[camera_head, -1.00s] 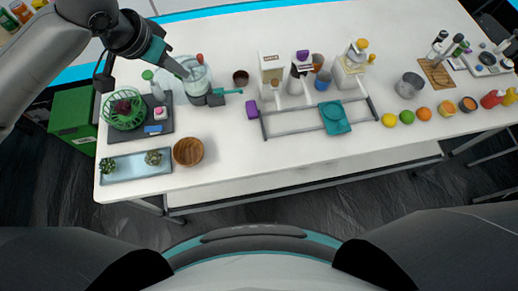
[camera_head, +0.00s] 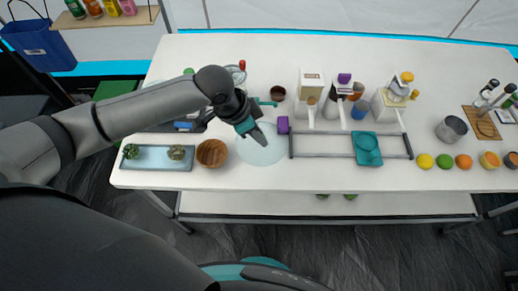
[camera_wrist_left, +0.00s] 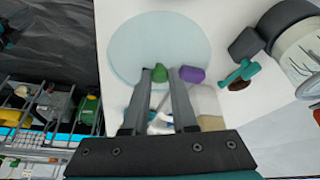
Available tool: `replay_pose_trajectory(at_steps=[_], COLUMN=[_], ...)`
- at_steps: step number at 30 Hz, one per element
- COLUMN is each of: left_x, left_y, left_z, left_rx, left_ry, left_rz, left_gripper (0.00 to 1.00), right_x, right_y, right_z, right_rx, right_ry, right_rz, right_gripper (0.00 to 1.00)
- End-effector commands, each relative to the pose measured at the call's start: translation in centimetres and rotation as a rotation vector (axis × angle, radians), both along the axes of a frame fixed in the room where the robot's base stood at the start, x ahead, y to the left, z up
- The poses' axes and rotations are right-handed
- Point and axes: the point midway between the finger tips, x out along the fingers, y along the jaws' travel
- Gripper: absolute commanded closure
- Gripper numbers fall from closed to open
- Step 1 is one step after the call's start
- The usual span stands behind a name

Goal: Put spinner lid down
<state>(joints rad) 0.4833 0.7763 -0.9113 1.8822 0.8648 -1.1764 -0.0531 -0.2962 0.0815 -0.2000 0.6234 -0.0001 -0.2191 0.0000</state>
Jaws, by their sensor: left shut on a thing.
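The spinner lid (camera_head: 258,153) is a pale, translucent blue disc over the front of the white counter, right of the wooden bowl. It also shows in the left wrist view (camera_wrist_left: 158,38), in front of my fingertips. My left gripper (camera_head: 262,138) is at the lid's middle, shut on it. A small green piece shows between the fingertips in the left wrist view (camera_wrist_left: 160,73). I cannot tell whether the lid touches the counter. The spinner (camera_wrist_left: 302,45) with its teal crank (camera_head: 266,102) stands behind, partly hidden by my arm in the head view. My right gripper is out of view.
The wooden bowl (camera_head: 212,153) and a tray with plants (camera_head: 150,163) lie to the left. A purple block (camera_head: 283,125) and a grey rack (camera_head: 320,156) with a teal plate (camera_head: 368,149) are close on the right. The counter's front edge runs just below the lid.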

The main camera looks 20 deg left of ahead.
Motion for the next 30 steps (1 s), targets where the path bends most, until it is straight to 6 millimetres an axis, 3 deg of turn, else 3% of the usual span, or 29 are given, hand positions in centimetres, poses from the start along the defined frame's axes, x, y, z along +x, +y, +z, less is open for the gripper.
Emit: replay_pose_trajectory(at_steps=[3, 8, 15, 27, 28, 30], left_x=[0.0, 0.0, 0.0, 0.0, 0.0, 0.0], left_y=[0.0, 0.0, 0.0, 0.0, 0.0, 0.0], left_z=[-1.6, -2.5, -6.0, -6.5, -6.6, -6.5], left_rx=[0.000, 0.001, 0.001, 0.000, 0.001, 0.001], left_ry=[-0.002, 0.000, 0.000, -0.002, -0.001, -0.001], left_rz=[-0.001, -0.001, 0.000, 0.001, 0.001, 0.001], left_gripper=[1.00, 1.00, 1.00, 1.00, 0.73, 0.65], right_x=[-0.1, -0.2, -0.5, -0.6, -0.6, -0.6], right_y=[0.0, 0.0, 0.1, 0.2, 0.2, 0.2], right_z=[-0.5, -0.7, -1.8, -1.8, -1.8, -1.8], right_rx=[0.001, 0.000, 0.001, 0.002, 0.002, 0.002], right_ry=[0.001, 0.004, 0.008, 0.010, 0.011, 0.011], right_rz=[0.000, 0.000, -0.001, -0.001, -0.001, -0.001], right_gripper=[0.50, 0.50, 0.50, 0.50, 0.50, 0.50])
